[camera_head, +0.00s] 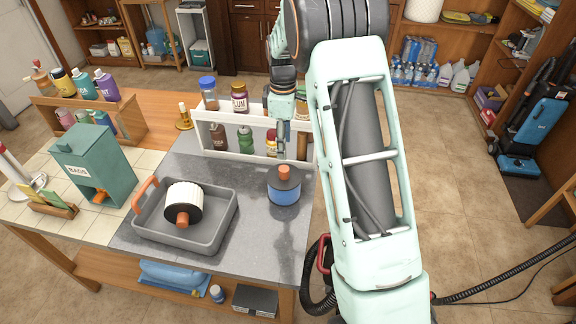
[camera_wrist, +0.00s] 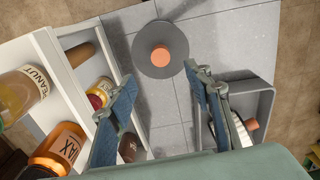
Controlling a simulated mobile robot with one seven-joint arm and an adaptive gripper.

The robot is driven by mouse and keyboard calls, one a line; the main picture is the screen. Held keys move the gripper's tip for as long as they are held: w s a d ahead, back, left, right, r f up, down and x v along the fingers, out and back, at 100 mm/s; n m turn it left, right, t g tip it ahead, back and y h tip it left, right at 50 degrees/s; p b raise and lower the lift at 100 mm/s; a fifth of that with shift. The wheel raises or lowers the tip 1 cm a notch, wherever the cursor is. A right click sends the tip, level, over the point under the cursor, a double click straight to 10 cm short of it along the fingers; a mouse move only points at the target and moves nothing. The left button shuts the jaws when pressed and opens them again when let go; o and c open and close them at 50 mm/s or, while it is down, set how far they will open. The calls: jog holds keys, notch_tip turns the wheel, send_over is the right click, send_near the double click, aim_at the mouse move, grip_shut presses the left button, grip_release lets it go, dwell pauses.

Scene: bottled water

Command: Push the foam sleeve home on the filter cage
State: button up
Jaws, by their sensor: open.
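A dark round-topped unit with an orange knob (camera_head: 284,177) stands upright on the grey counter, with a blue band, seemingly the foam sleeve (camera_head: 284,195), around its lower side. I take this unit for the filter cage; how far the sleeve sits on it cannot be told. From above in the wrist view, only its dark disc (camera_wrist: 145,62) and orange knob show; the sleeve is hidden. My gripper (camera_head: 281,150) is above the counter, behind the unit and apart from it. In the wrist view my gripper (camera_wrist: 160,80) is open and empty, with the disc beyond its fingertips.
A grey tray (camera_head: 222,226) to the left holds a white pleated filter (camera_head: 185,195) with an orange knob, lying on its side. A white rack (camera_head: 205,117) with jars and bottles stands close behind the unit. A green bag dispenser (camera_head: 100,165) stands farther left. The counter's front right is clear.

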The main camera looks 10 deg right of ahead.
aim_at(284, 168)
notch_tip(284, 168, down, 10)
jog(key=b, duration=0.6)
grip_shut()
dwell(0.6)
notch_tip(284, 168, up, 6)
jog(key=p, duration=0.3)
jog(key=shift+r+p, duration=0.2)
jog(key=shift+p, duration=0.15)
jog(key=shift+f, duration=0.15)
jog(key=shift+s, duration=0.1)
